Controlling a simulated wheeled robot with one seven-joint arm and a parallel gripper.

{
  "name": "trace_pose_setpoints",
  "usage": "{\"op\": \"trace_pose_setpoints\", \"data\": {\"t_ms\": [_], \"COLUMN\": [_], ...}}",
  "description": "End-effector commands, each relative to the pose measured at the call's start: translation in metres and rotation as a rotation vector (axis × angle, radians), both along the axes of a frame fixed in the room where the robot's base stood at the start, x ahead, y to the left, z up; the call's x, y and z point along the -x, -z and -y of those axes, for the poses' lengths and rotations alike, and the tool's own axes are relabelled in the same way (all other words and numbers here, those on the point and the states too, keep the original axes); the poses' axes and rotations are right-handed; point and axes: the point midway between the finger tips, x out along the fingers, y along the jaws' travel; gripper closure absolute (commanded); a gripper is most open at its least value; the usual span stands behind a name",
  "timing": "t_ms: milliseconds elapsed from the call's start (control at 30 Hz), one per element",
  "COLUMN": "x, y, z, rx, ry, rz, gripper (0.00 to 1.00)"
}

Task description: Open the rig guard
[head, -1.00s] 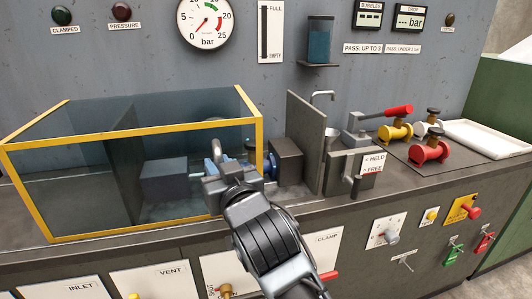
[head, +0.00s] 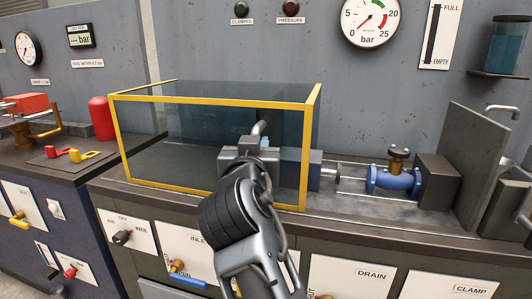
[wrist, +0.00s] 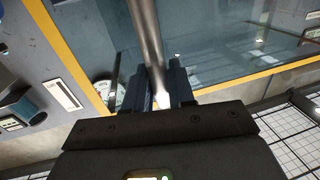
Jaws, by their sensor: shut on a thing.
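The rig guard is a clear box with a yellow frame (head: 220,98) on the bench in the head view. Its right end stands left of a blue flanged valve (head: 395,180) with a brass top, which is uncovered. The guard's grey bar handle (head: 260,131) rises at its front; it shows as a metal bar in the wrist view (wrist: 147,35). My gripper (head: 262,146) is shut on this handle. In the wrist view my two dark blue fingers (wrist: 158,85) stand on either side of the bar. The fingertips are partly hidden in the head view.
A dark block (head: 437,180) and an upright grey plate (head: 480,165) stand right of the valve. A red cylinder (head: 102,117) stands close to the guard's left end, with another bench beyond.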

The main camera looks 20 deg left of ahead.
Motion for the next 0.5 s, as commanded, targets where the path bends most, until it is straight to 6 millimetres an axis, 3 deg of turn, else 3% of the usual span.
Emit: {"op": "trace_pose_setpoints", "data": {"t_ms": [267, 300, 433, 500], "x": [-0.0001, -0.0002, -0.0003, -0.0003], "y": [0.0013, 0.0013, 0.001, 0.0008], "z": [0.0, 0.0001, 0.0003, 0.0004], "rx": [0.001, 0.001, 0.001, 0.001], "ry": [0.0, 0.0, 0.0, 0.0], "rz": [-0.004, -0.004, -0.003, -0.003], "gripper": [1.0, 0.72, 0.6, 0.58]}}
